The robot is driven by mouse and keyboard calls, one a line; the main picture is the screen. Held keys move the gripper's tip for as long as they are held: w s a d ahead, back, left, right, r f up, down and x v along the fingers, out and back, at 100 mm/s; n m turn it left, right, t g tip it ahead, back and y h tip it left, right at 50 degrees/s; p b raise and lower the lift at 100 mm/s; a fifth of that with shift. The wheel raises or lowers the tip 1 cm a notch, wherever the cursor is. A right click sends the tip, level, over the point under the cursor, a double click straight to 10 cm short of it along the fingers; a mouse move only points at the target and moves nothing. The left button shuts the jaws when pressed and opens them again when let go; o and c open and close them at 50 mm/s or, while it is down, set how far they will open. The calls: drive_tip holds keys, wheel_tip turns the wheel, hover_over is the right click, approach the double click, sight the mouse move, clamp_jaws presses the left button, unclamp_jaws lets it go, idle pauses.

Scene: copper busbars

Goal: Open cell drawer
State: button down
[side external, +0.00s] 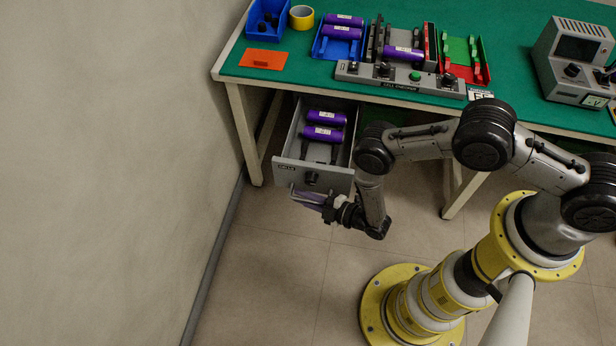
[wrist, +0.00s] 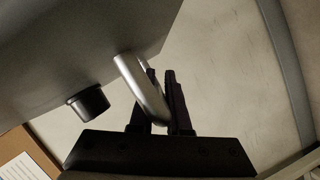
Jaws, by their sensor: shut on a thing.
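The cell drawer (side external: 283,148) hangs under the bench at the left and stands pulled out. Two purple cells (side external: 323,133) lie inside it on dark rails. Its grey front panel (side external: 332,181) carries a small label and a black round knob (side external: 311,178); the knob also shows in the wrist view (wrist: 88,103). My gripper (side external: 328,207) is low in front of the panel. In the wrist view its dark fingers (wrist: 162,88) are shut on the silver bar handle (wrist: 140,85). The handle's far end is partly hidden by the fingers.
The green bench top (side external: 540,40) carries a blue bin (side external: 268,20), yellow tape (side external: 302,17), an orange plate (side external: 263,60), a blue cell tray (side external: 320,45), a fixture with a control strip (side external: 400,83), a red tray (side external: 465,55) and a grey instrument (side external: 572,60). A wall stands close at left.

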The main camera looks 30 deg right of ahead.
drive_tip(key=shift+s+a, duration=1.35)
drive_tip(key=shift+a, duration=0.1)
drive_tip(key=c, duration=0.9)
unclamp_jaws()
drive_tip(key=v, duration=1.4)
drive_tip(key=shift+w, duration=0.1)
